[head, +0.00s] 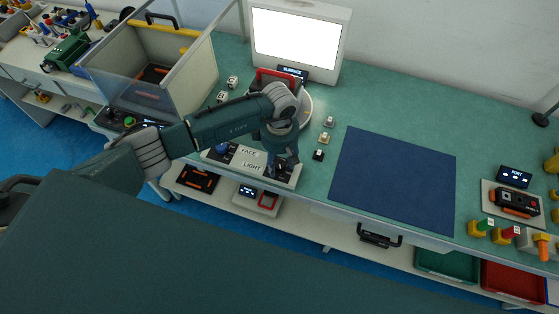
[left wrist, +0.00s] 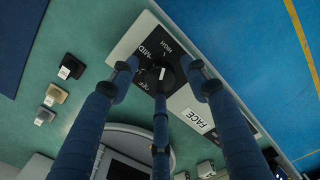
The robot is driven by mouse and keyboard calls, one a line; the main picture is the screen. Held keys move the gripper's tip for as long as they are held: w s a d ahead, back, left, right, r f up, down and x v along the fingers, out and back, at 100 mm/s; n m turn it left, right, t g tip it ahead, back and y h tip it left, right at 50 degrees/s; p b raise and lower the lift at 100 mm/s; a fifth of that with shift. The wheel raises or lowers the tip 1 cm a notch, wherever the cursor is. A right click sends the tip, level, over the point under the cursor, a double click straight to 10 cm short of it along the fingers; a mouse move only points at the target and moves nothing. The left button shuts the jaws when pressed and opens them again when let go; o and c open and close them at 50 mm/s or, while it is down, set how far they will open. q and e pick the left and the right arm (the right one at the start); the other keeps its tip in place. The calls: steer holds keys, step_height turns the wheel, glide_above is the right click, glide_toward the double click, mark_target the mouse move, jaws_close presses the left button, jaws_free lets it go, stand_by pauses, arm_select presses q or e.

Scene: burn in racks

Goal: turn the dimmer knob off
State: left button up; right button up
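The dimmer knob (left wrist: 160,76) is dark with a white pointer mark, on a dark plate lettered HIGH, MID and OFF in the left wrist view. The white panel (head: 225,160) carrying it lies at the bench's front edge, with FACE and LIGHT labels; the knob is hidden by my gripper in the head view. My left gripper (head: 284,166) points down over the panel's right end. In the left wrist view its fingers (left wrist: 162,75) are spread around the knob, with gaps seeming to show at the sides. Contact is hard to tell. My right gripper is out of view.
A blue knob (head: 221,148) sits at the panel's left end. Small switches (head: 324,138) stand to the right, before a dark blue mat (head: 393,178). A lit white screen (head: 295,38) and a clear-walled box (head: 160,65) stand behind.

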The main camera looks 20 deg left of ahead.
arm_select(q)
steer(key=c, duration=0.9)
steer(key=shift+c, duration=0.2)
